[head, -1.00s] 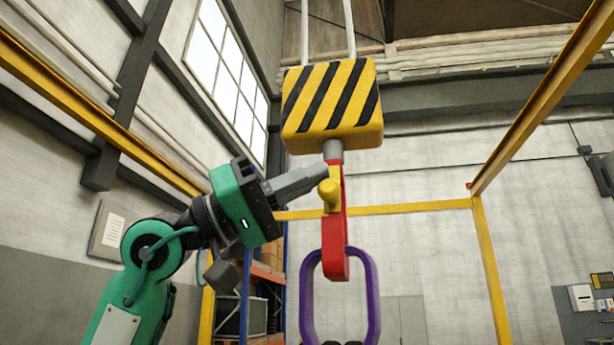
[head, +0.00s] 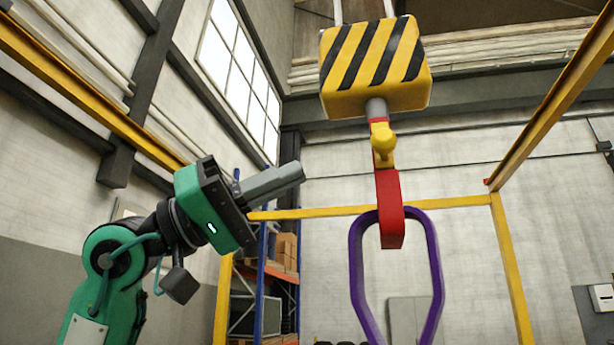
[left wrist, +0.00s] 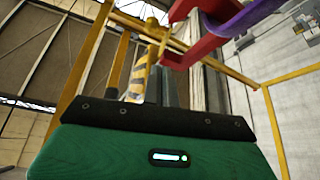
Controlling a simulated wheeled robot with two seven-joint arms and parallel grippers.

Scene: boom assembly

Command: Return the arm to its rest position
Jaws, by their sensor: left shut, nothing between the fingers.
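My left gripper (head: 301,171) is in the middle of the head view, its grey fingers together and empty, pointing up and right. To its right, apart from it, hangs a red hook (head: 391,215) with a yellow latch piece (head: 383,147) under a yellow-and-black striped block (head: 375,65). A purple ring (head: 437,265) hangs on the hook. In the left wrist view, the green gripper body (left wrist: 165,150) fills the bottom, with the red hook (left wrist: 195,45) and purple ring (left wrist: 250,17) above it. The fingertips are not clear there. My right gripper is not in view.
A yellow frame (head: 505,260) spans the scene, with posts and overhead beams. A blue-and-orange shelf (head: 280,273) with boxes stands behind my left arm. Open air lies between my left gripper and the hook.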

